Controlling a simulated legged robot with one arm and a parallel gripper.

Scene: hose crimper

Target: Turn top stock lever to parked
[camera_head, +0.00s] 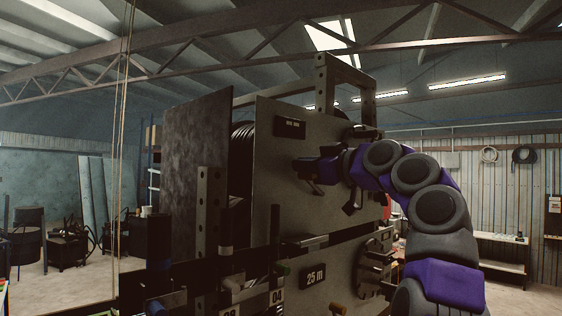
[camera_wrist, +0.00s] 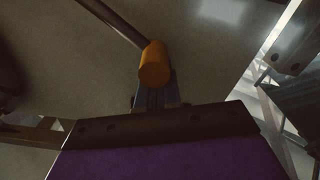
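The top stock lever shows in the wrist view as a thin dark rod (camera_wrist: 118,20) from the upper left, ending in an orange knob (camera_wrist: 153,66). My gripper (camera_wrist: 156,90) is right at the knob, its narrow fingers close together. The knob covers the fingertips, so whether they clasp it or only touch it is unclear. In the head view my gripper (camera_head: 308,170) is against the upper grey panel (camera_head: 275,165) of the machine, below a small dark label (camera_head: 289,128). The lever is mostly hidden there by my gripper and arm.
A lower panel with a "25 m" label (camera_head: 314,276) and a round wheel-like part (camera_head: 376,268) sits below. A tall dark plate (camera_head: 195,140) stands left of the upper panel. A perforated post (camera_head: 208,215) rises in front. A bench (camera_head: 500,250) stands at the right wall.

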